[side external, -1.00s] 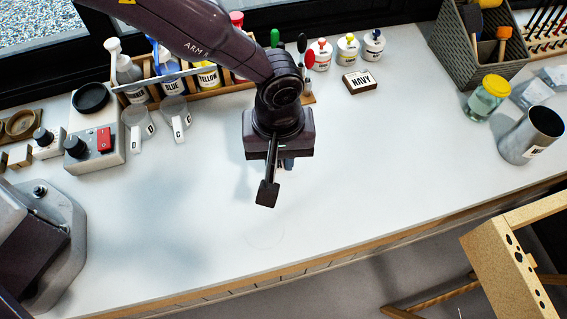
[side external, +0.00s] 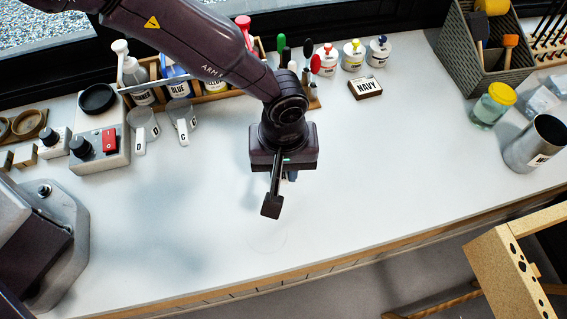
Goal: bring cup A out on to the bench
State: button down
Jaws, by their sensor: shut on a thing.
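My gripper (side external: 272,205) is over the middle of the white bench (side external: 370,155), pointing down. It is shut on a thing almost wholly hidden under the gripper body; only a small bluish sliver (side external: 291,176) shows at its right. This fits cup A, but no letter on it can be read. Two clear handled cups stand at the left by the bottle rack.
A faint ring outline (side external: 267,237) marks clear bench below my gripper. The bench's front edge (side external: 310,276) is beyond it. Behind are the bottle rack (side external: 215,93), paint pots (side external: 352,55) and NAVY block (side external: 365,88). A metal canister (side external: 530,148) stands right.

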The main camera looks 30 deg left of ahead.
jog(key=shift+f, duration=0.35)
jog(key=c, duration=1)
grip_release()
jog(key=shift+r, duration=0.1)
